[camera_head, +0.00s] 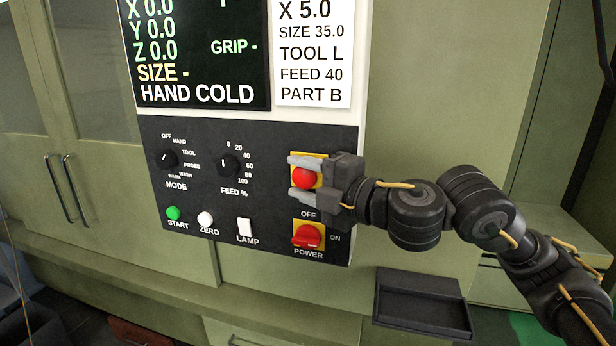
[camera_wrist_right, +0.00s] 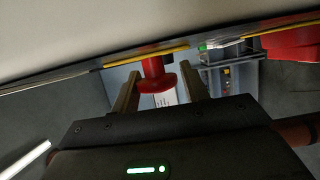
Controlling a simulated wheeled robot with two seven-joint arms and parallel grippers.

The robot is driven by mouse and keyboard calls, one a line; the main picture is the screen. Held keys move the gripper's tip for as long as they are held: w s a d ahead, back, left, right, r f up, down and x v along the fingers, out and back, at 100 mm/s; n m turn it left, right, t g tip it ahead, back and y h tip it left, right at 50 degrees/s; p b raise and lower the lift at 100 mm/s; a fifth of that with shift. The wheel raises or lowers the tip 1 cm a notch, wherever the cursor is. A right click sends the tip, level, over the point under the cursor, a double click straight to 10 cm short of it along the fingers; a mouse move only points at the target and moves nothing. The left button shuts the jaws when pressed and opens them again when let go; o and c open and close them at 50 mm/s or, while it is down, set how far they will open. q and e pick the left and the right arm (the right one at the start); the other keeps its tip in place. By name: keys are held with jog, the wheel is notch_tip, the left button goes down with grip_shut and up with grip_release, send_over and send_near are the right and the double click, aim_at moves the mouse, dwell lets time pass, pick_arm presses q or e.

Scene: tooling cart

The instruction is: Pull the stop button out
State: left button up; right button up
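The red stop button (camera_head: 304,178) sits on a yellow plate at the right of the dark control panel. My right gripper (camera_head: 296,179) comes in from the right with one grey finger above the button and one below it. The fingers are apart and look clear of the button, with small gaps. In the right wrist view the red stop button (camera_wrist_right: 155,74) stands out from the panel between the two fingers of my right gripper (camera_wrist_right: 159,90). Its wider red end faces the gripper. My left gripper is not in view.
The red power switch (camera_head: 307,236) on its yellow plate is just below my right gripper. The mode knob (camera_head: 167,160), feed knob (camera_head: 229,166), green start button (camera_head: 173,213), white zero button (camera_head: 205,219) and lamp switch (camera_head: 244,226) are left. A dark tray (camera_head: 424,322) is below right.

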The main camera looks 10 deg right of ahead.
jog(key=shift+o, duration=1.4)
jog(key=shift+s+r, duration=0.15)
jog(key=shift+d, duration=0.1)
jog(key=shift+s+d, duration=0.15)
jog(key=shift+d, duration=0.05)
jog(key=b+v, duration=0.8)
jog(key=v, duration=0.2)
jog(key=shift+s+b, duration=0.15)
jog(key=shift+b, duration=0.25)
